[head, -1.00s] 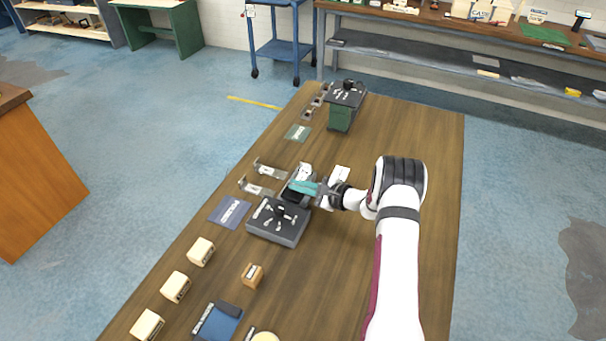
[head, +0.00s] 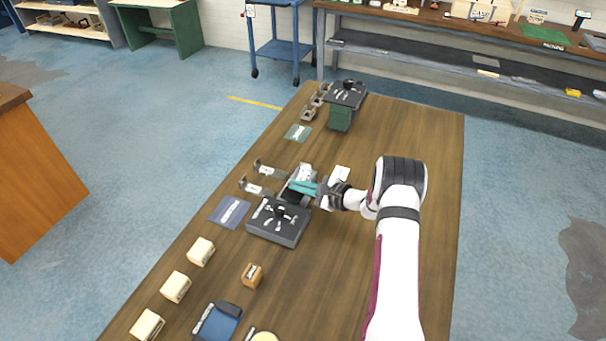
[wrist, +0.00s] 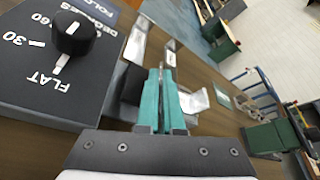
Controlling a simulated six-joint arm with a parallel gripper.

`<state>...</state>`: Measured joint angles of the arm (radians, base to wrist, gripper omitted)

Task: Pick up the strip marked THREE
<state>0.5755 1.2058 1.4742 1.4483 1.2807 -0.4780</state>
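My gripper (head: 303,187) has teal fingers, low over the table beside the dark block with the dial (head: 279,220). In the wrist view the fingers (wrist: 161,80) are close together with a narrow gap; I cannot tell whether they are parted or hold something thin. Two bent metal strips with white labels (head: 257,190) (head: 270,171) lie left of the gripper. Another pale metal piece (head: 305,171) is just beyond the fingers; in the wrist view a bright metal piece (wrist: 194,101) shows right of them. The labels are too small to read, so I cannot tell which strip is THREE.
The dial block (wrist: 40,75) is close on the left in the wrist view. A blue labelled mat (head: 230,211), several cream blocks (head: 201,251) and a small wooden block (head: 252,275) lie nearer. A green stand (head: 341,117) is at the far end. The table's right side is clear beyond my arm.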

